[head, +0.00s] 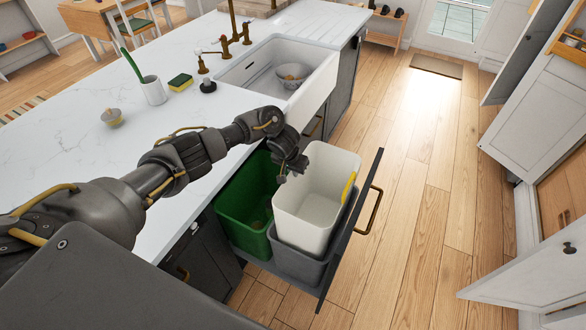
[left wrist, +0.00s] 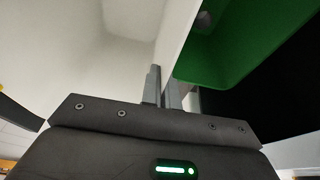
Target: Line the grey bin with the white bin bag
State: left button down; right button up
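The white bin bag (head: 303,205), a stiff open-topped box shape with a yellow patch on its right side, stands partly inside the grey bin (head: 294,262) in the pulled-out drawer. Its upper part rises well above the grey bin's rim. My left gripper (head: 283,176) is at the bag's left upper edge, beside the green bin. In the left wrist view the two fingers (left wrist: 163,92) are close together, with the bag's white wall (left wrist: 172,45) between them. The grey bin's inside is hidden by the bag. My right gripper is not in view.
The green bin (head: 238,215) stands left of the bag in the same drawer; it also shows in the left wrist view (left wrist: 240,45). The drawer front (head: 350,225) has a brass handle. The counter (head: 100,150) edge is close behind. Open floor lies to the right.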

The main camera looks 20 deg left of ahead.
pick_arm(q)
jog(key=b, duration=0.5)
send_over(293, 201)
jog(key=w, duration=0.1)
jog(key=shift+w+a+f, duration=0.1)
jog(key=shift+f, duration=2.15)
jog(key=shift+a+f, duration=0.1)
jog(key=shift+f, duration=2.15)
jog(key=shift+f+b, duration=3.1)
jog(key=shift+f, duration=1.3)
jog(key=c, duration=1.6)
grip_release()
jog(key=shift+s+f, duration=0.1)
jog(key=shift+s, duration=0.2)
jog(key=r+p, duration=0.6)
jog(key=p, duration=0.1)
jog(key=r+p, duration=1.4)
jog(key=shift+w+r+p, duration=0.15)
jog(key=shift+w+p, duration=0.15)
jog(key=shift+p, duration=0.1)
